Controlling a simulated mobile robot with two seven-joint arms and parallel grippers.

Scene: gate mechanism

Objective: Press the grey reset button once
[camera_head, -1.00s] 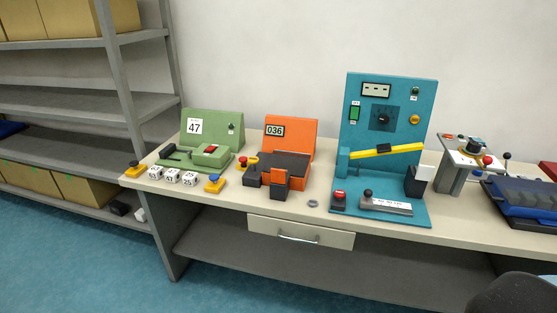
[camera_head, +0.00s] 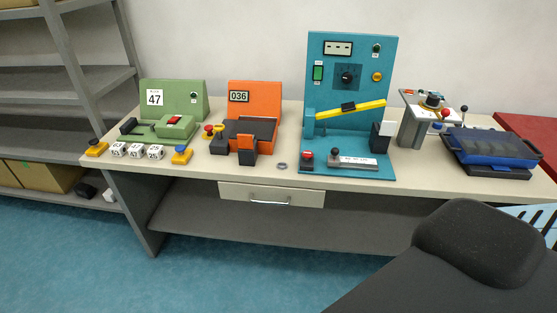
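The teal gate machine (camera_head: 352,50) stands upright on the bench. A yellow-and-black bar (camera_head: 365,107) slopes across it, a little higher at its right end. Its panel carries a black dial (camera_head: 347,76), a green switch (camera_head: 318,73), a yellow button (camera_head: 377,77) and a small dark green button or lamp (camera_head: 376,48). A red-topped button box (camera_head: 307,158) and a dark-knobbed lever on a grey plate (camera_head: 352,162) are on its base. I cannot make out a grey reset button at this size. Neither gripper is in view.
A green machine (camera_head: 182,95), an orange machine (camera_head: 262,97) and number cubes (camera_head: 137,152) stand left on the bench (camera_head: 225,173). A grey control stand (camera_head: 411,128) and a blue tray-like device (camera_head: 490,149) stand right. My dark arm part (camera_head: 480,240) covers the lower right.

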